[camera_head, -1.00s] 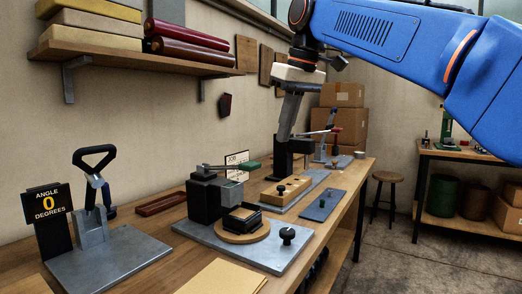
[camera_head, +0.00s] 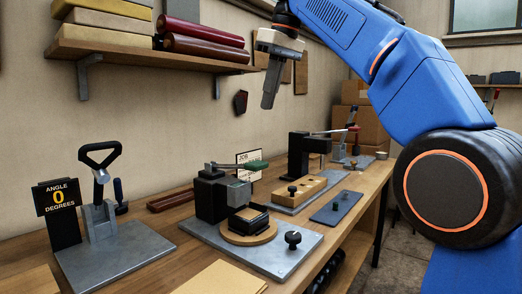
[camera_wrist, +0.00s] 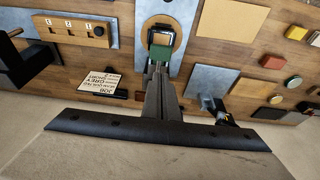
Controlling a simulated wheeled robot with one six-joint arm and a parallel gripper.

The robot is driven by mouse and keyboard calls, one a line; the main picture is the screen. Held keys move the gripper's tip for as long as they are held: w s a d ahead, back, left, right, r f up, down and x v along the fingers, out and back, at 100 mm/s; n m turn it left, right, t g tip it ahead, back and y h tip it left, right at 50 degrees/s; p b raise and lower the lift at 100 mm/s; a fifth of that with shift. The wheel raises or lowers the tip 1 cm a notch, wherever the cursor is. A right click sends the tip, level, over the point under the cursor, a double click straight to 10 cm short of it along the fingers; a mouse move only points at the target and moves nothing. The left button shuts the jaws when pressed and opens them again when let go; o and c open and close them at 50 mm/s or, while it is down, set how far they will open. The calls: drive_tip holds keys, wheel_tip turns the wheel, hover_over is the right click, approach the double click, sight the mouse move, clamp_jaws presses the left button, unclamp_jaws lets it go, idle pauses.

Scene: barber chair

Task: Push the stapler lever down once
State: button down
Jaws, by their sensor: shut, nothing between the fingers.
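My gripper (camera_head: 268,104) is shut and empty, pointing down in the air above the workbench. Below it stands a press-like device with a black body (camera_head: 211,196), a lever with a green grip (camera_head: 237,165) and a round wooden disc (camera_head: 248,236) bearing a dark block. In the wrist view my gripper (camera_wrist: 160,72) lines up with the green grip (camera_wrist: 161,53), but the gap is unclear. A second device with a red-tipped lever (camera_head: 337,131) stands farther back. At the left is a device with a black loop handle (camera_head: 100,153). I cannot tell for certain which one is the stapler.
A wall shelf (camera_head: 150,54) with rolls and folded cloths hangs at upper left. An angle sign (camera_head: 58,200) stands at the left. A slotted wooden block (camera_head: 293,189) and a blue plate (camera_head: 337,206) lie on the bench. The air around my gripper is clear.

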drive_tip(key=shift+f, duration=0.15)
approach(257, 162)
drive_tip(key=x, duration=0.5)
drive_tip(key=shift+a+f, duration=0.15)
drive_tip(key=shift+f, duration=0.4)
